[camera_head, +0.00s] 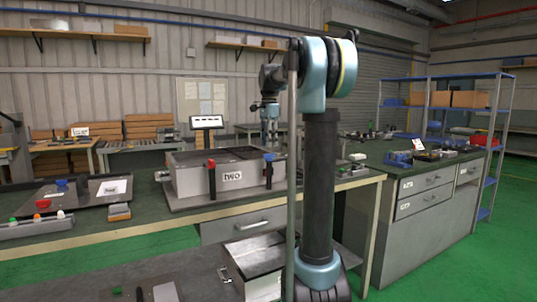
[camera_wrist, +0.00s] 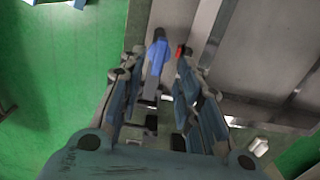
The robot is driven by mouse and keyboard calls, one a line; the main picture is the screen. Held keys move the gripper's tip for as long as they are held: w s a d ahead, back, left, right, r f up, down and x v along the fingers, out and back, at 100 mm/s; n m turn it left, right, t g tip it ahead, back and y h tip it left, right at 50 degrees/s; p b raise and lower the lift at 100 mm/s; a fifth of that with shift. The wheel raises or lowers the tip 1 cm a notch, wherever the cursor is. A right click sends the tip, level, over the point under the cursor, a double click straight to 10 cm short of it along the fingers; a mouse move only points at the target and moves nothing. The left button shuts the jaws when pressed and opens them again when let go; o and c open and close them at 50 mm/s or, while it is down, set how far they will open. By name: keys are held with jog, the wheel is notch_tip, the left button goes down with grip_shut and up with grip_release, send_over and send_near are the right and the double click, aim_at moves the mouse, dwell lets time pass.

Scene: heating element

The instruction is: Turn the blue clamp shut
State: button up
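The blue clamp (camera_head: 268,170) stands upright at the front right of a grey metal box (camera_head: 190,182), its blue end on top. My gripper (camera_head: 270,112) points down above the box, over the blue clamp, with some height between them in the head view. In the wrist view my gripper (camera_wrist: 160,64) is open, and the blue clamp (camera_wrist: 158,57) shows between the lines of its two fingers. I see nothing held. A red clamp (camera_head: 212,176) stands on the same front side, further left. A small bit of red shows beside the right finger in the wrist view.
The box sits on a workbench (camera_head: 150,225). A small display (camera_head: 206,122) stands behind it. Left on the bench are a panel with a blue knob (camera_head: 62,183) and a block of coloured buttons (camera_head: 38,228). An open metal case (camera_head: 255,268) lies below the bench.

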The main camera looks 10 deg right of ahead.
jog(key=shift+f, duration=2.4)
jog(key=shift+c, duration=0.6)
grip_shut()
